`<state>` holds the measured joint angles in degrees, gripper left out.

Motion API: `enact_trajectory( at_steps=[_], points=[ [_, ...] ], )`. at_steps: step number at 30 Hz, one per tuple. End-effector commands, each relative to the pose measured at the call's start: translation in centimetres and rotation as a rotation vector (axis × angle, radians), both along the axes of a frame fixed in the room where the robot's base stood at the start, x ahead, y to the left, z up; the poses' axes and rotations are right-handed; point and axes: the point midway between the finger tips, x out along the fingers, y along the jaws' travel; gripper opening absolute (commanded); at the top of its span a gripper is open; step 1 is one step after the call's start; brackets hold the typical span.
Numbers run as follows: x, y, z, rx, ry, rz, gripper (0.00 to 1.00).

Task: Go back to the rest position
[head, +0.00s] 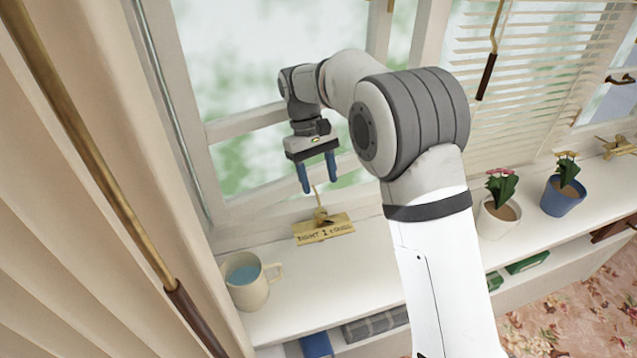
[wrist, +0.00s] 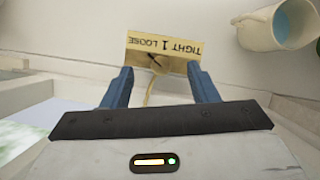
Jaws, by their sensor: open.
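My gripper (head: 318,174) is open and empty, with its two blue fingers pointing down in front of the window. The wrist view shows the plate (wrist: 163,46) with "TIGHT 1 LOOSE" beyond the fingertips (wrist: 161,80), and the brass latch handle (wrist: 150,88) extends between the fingers. The fingers look apart from the handle, though the exact gap is hard to tell. My arm reaches in from the lower right.
A cream mug (head: 248,281) with blue liquid stands on the sill at lower left; it also shows in the wrist view (wrist: 262,30). Potted flowers in a white pot (head: 499,217) and a blue pot (head: 562,196) stand at right.

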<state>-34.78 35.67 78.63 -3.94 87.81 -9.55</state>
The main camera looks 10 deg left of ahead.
Motion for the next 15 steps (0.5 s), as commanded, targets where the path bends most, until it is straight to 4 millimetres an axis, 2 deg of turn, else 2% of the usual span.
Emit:
enact_trajectory(
  at_steps=[11, 15],
  points=[
    [0.0, -0.1, 0.0, 0.0, -0.001, -0.001, 0.54],
    [0.0, -1.6, 1.1, 0.015, -0.02, -0.031, 0.54]
  ],
)
